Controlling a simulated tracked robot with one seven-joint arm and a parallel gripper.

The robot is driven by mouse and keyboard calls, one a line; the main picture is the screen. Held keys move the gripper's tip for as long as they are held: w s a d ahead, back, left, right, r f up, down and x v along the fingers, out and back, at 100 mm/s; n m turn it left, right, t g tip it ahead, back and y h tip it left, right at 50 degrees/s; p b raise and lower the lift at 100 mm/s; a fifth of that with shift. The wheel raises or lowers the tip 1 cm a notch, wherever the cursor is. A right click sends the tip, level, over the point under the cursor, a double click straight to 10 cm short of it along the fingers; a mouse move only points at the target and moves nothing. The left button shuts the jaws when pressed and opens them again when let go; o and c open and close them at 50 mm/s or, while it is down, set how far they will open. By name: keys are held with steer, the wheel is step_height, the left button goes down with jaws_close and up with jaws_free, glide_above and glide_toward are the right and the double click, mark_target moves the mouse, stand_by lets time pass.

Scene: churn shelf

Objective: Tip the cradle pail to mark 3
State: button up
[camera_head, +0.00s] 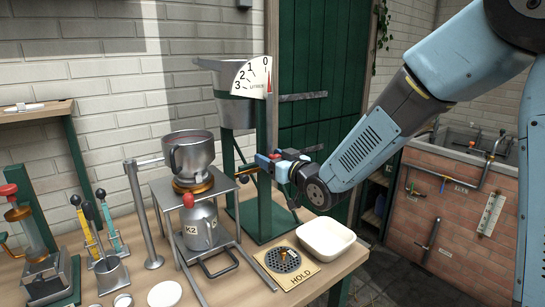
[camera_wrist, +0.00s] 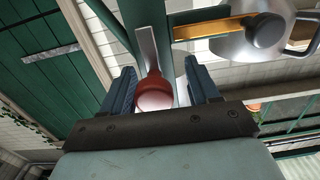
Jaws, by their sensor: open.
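The cradle pail (camera_head: 236,108) is a grey metal pail hung upright in a green stand (camera_head: 229,160). A white dial (camera_head: 252,77) at its rim reads 3, 2, 1, 0 from left to right, with a red pointer (camera_head: 269,84) near 0. My gripper (camera_head: 268,163) is at the front of the stand, below the pail. In the wrist view, a red ball knob (camera_wrist: 155,92) on a flat grey lever (camera_wrist: 148,47) sits between the two open blue fingers of my gripper (camera_wrist: 161,88). I cannot tell whether either finger touches it.
A steel jug (camera_head: 191,157) stands on a metal rack left of my gripper, above a K2 canister (camera_head: 200,226). A white dish (camera_head: 326,239) and a HOLD plate (camera_head: 285,265) lie on the bench below. Tools (camera_head: 92,230) stand farther left.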

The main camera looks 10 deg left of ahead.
steer(key=shift+w, duration=0.3)
steer(key=shift+c, duration=0.4)
steer(key=shift+d, duration=0.1)
jaws_close()
